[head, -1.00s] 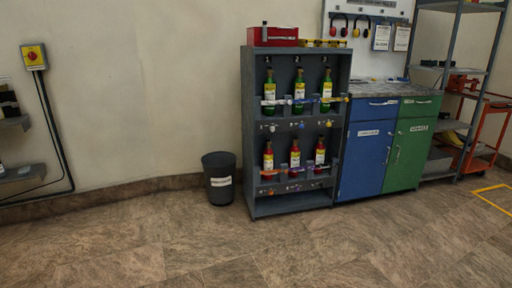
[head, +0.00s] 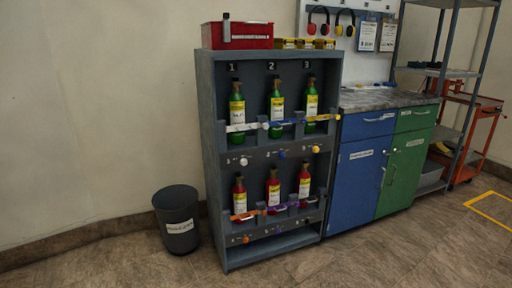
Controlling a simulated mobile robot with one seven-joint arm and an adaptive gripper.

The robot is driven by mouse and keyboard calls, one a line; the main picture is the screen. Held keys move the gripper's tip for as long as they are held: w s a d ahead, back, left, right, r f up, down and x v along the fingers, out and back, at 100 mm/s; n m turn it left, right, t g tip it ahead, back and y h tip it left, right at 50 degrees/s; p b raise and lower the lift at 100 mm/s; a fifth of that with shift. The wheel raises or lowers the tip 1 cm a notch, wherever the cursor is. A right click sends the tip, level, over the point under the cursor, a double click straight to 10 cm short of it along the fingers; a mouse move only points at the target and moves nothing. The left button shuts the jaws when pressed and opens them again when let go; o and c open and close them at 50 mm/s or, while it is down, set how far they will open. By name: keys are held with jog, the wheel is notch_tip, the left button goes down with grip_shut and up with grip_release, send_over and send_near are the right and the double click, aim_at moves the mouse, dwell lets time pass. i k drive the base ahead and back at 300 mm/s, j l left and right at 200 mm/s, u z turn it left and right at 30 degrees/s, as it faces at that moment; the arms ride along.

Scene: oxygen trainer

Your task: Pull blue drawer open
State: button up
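The blue drawer (head: 367,124) is the top front of the blue half of the cabinet, with a pale bar handle (head: 380,117) across it. It looks shut, flush above the blue door (head: 357,184). A green drawer (head: 416,118) sits to its right, above a green door (head: 404,171). My gripper is not in the head view, so its state and its distance from the drawer do not show.
A grey rack (head: 209,151) with several bottles stands left of the cabinet, close beside it. A dark bin (head: 177,219) is on the floor at left. Metal shelving (head: 467,80) stands at right. The floor before the cabinet (head: 400,245) is clear.

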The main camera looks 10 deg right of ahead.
aim_at(366, 125)
jog(key=i+z, duration=0.5)
jog(key=i+j+z, duration=0.2)
jog(key=i+z, duration=0.3)
jog(key=i, duration=0.15)
jog(key=i+l+z, duration=0.15)
jog(key=i, duration=0.25)
jog(key=i+l+z, duration=0.15)
jog(key=i, duration=0.25)
jog(key=i+l+z, duration=0.15)
jog(key=i, duration=0.25)
jog(key=i+l+u, duration=0.15)
jog(key=i+l, duration=0.25)
